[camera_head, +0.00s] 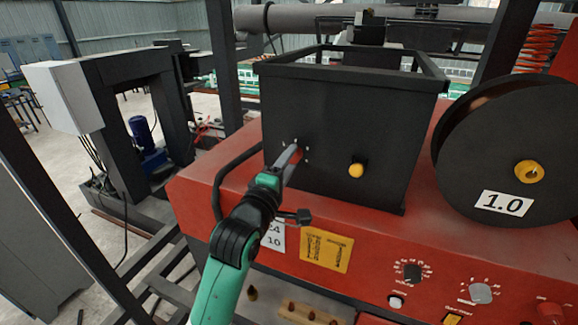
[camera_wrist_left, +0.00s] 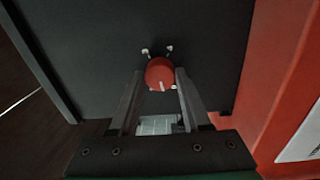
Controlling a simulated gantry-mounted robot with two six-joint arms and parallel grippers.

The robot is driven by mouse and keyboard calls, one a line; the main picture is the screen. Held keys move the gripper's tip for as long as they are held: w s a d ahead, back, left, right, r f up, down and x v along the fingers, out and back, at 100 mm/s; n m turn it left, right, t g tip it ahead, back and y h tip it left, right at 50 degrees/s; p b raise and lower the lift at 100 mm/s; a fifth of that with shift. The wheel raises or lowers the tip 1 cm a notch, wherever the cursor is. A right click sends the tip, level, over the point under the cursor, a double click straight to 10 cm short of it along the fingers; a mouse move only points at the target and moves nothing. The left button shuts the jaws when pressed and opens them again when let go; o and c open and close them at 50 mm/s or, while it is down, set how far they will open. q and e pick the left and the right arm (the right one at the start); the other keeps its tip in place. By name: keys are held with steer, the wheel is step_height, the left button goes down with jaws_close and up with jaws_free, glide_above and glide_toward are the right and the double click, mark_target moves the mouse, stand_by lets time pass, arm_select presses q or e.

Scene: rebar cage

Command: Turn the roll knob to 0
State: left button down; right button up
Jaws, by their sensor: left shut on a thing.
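The round red roll knob (camera_wrist_left: 160,72) sits on the dark front panel (camera_wrist_left: 100,35) of a black box. In the left wrist view its white pointer line points down toward my gripper. Small white marks surround it; their numbers are too small to read. My left gripper (camera_wrist_left: 158,84) is shut on the knob, with one finger at each side. In the head view the left gripper (camera_head: 290,158) reaches the box's left front face, and its fingers hide most of the knob. My right gripper is in neither view.
The black box (camera_head: 340,120) stands on a red machine body (camera_head: 215,195). A yellow knob (camera_head: 356,170) is on its face to the right. A large black reel (camera_head: 470,185) labelled 1.0 stands further right. Dials (camera_head: 412,272) and a yellow label (camera_head: 326,252) are on the lower panel.

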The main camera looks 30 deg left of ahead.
arm_select(q)
steer(key=shift+n+b, duration=0.7)
steer(key=shift+n, duration=1.6)
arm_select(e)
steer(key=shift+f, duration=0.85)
arm_select(q)
steer(key=shift+c, duration=1.8)
jaws_free()
steer(key=shift+s, duration=0.1)
